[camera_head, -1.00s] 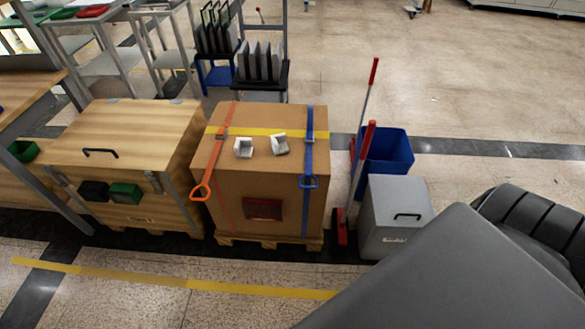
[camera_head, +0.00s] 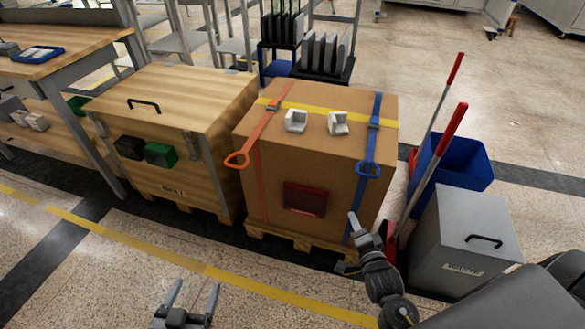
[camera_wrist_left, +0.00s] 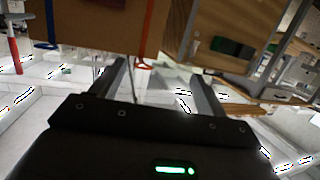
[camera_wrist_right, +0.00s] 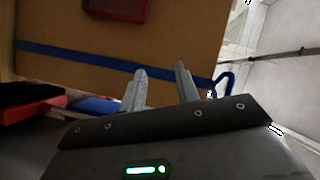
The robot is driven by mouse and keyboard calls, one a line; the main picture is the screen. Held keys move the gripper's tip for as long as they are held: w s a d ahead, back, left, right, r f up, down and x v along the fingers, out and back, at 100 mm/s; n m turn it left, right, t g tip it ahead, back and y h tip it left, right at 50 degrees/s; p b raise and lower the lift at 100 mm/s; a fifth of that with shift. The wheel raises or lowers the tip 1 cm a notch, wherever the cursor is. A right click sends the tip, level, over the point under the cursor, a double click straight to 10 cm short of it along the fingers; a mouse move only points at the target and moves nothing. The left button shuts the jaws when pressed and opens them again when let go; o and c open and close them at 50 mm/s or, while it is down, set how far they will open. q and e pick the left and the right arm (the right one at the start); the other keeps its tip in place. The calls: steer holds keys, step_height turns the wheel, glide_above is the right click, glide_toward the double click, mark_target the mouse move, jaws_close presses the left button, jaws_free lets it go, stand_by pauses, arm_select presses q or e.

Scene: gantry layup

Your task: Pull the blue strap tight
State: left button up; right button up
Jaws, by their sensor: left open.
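The blue strap (camera_head: 374,122) runs over the right side of the cardboard box's top and down its front. It ends in a blue pull loop (camera_head: 368,168) at the front; the loop (camera_wrist_right: 226,82) also shows in the right wrist view. My right gripper (camera_head: 354,222) is low in front of the box, below the loop. In the right wrist view its fingers (camera_wrist_right: 160,72) are apart and empty, with the blue strap (camera_wrist_right: 80,55) behind them. My left gripper (camera_head: 194,292) is open and empty over the floor, in front of the box and to its left.
An orange strap (camera_head: 262,125) with its own loop and a yellow band (camera_head: 330,113) cross the cardboard box (camera_head: 270,185), which stands on a pallet. A wooden crate (camera_head: 170,100) is to the left. A blue bin (camera_head: 460,160), red-handled tools (camera_head: 440,150) and a grey box (camera_head: 465,230) are close on the right.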

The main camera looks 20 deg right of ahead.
step_height(320, 180, up, 11)
steer(key=s+d+m+t+h+b, duration=0.2)
steer(key=d+m+t+b, duration=0.1)
steer(key=m, duration=0.1)
arm_select(q)
steer(key=s+r+t+h, duration=0.2)
steer(key=r, duration=0.5)
steer(key=s+d+r+m+t+h+b, duration=0.1)
steer(key=s+r+t+h, duration=0.1)
steer(key=r, duration=0.6)
steer(key=shift+d+m+t, duration=0.3)
steer(key=shift+t, duration=0.1)
arm_select(e)
steer(key=x, duration=1.1)
steer(key=shift+w+a+f, duration=0.1)
steer(key=shift+w+a, duration=0.05)
steer(key=shift+a, duration=0.05)
jaws_close()
